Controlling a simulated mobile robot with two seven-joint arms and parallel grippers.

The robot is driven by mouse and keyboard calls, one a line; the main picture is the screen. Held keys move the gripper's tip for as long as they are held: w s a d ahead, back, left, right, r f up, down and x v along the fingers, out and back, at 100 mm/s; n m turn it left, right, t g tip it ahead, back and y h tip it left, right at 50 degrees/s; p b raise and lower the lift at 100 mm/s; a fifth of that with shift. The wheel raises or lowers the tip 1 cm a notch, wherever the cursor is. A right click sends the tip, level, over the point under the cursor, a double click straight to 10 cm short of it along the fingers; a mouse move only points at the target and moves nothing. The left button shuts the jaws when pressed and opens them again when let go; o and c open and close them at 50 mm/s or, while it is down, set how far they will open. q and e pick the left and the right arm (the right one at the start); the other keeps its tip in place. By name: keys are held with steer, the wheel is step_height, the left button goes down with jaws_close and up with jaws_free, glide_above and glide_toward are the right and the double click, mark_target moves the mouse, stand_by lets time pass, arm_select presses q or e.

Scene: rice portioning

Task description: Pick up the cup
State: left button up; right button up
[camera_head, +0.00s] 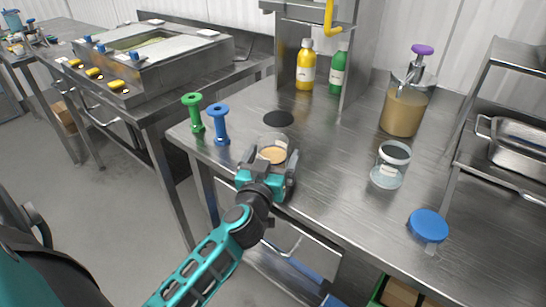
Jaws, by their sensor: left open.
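A clear cup with orange-brown contents (273,153) stands near the front edge of the steel table in the head view. My left gripper (268,170) is open right at the near side of this cup, and its fingers partly hide the cup's lower part. I cannot tell whether the fingers touch it. A second clear container with a white rim (391,165) stands farther right, apart from the gripper. My right gripper is not in view.
A green tool (194,112) and a blue tool (218,124) stand left of the cup. A black disc (278,118) lies behind it. Yellow (306,68) and green (338,72) bottles, a brown-filled dispenser (404,110) and a blue round lid-like object (429,225) are also on the table.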

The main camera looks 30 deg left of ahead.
mark_target(269, 152)
arm_select(q)
steer(key=c, duration=1.1)
steer(key=shift+r, duration=0.15)
steer(key=shift+c, duration=0.2)
steer(key=shift+r+p, duration=1.25)
steer(key=shift+r, duration=0.35)
step_height(269, 152, up, 16)
steer(key=shift+r, duration=0.25)
